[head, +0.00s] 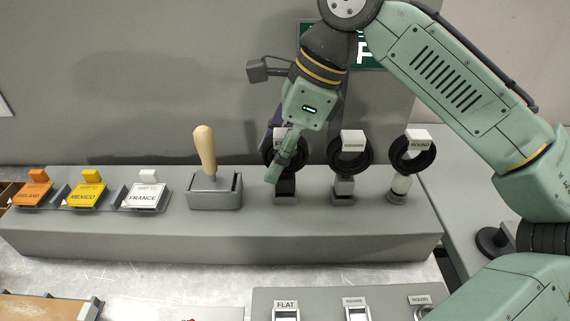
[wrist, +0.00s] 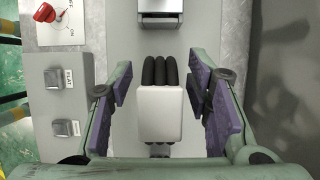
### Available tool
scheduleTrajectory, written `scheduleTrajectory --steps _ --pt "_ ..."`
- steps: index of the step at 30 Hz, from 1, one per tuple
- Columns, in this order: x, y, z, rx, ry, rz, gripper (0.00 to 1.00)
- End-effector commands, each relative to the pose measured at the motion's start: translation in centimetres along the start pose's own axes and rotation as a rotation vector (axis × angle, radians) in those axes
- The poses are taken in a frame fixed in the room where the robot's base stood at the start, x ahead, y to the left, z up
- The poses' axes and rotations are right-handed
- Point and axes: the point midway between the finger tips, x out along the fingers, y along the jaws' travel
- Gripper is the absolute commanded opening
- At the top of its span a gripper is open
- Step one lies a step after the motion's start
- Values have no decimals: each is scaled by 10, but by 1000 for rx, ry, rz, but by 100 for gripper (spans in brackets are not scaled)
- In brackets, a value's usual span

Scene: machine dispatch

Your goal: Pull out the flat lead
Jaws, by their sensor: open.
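The flat lead (head: 285,188) stands in the grey console, leftmost of three leads, with a white tag on top and a black coil. My gripper (head: 282,166) is at this lead in the head view and covers much of its coil and tag. In the wrist view, the white tag (wrist: 160,115) and black cable loops (wrist: 160,70) lie between my two purple-padded fingers. The fingers are open, with a visible gap to the tag on each side. The plug's lower end is hidden in the wrist view.
The square lead (head: 350,160) and round lead (head: 408,160) stand to the right. A wooden-handled lever (head: 205,150) stands left. Further left are the Ireland (head: 33,190), Mexico (head: 87,193) and France (head: 146,194) blocks. A labelled socket panel (head: 320,296) lies in front.

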Motion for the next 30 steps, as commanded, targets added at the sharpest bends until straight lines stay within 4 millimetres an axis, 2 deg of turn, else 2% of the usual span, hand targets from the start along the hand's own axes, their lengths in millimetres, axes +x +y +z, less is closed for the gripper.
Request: scheduleTrajectory --steps 6,25,30 --pt "1 0 0 0 0 0 44" --pt "0 0 0 0 0 0 2" --pt "0 0 0 0 0 -1 0"
